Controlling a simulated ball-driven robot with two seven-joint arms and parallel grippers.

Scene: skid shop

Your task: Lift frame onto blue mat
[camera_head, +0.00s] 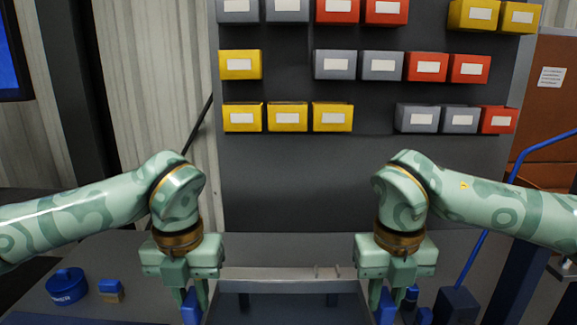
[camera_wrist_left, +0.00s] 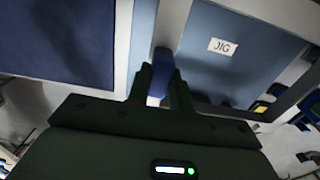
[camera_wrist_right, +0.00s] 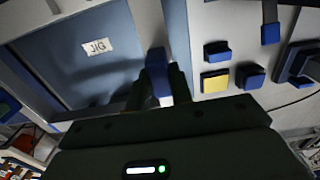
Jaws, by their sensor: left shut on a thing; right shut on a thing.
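The grey metal frame (camera_head: 288,273) spans between my two grippers at the bottom of the head view; its near part is cut off. My left gripper (camera_head: 190,300) is shut on a blue grip at the frame's left side, and its side bar (camera_wrist_left: 142,40) shows in the left wrist view. My right gripper (camera_head: 385,300) is shut on a blue grip at the right side bar (camera_wrist_right: 176,40). A blue panel labelled JIG (camera_wrist_left: 225,65) shows through the frame's opening. The dark blue mat (camera_wrist_left: 65,40) lies left of the frame. I cannot tell the frame's height above the jig.
A round blue item (camera_head: 67,286) and a small blue-topped block (camera_head: 110,290) sit on the table at left. Blue and yellow blocks (camera_wrist_right: 215,80) lie right of the frame. A dark panel with several coloured bins (camera_head: 332,65) stands behind.

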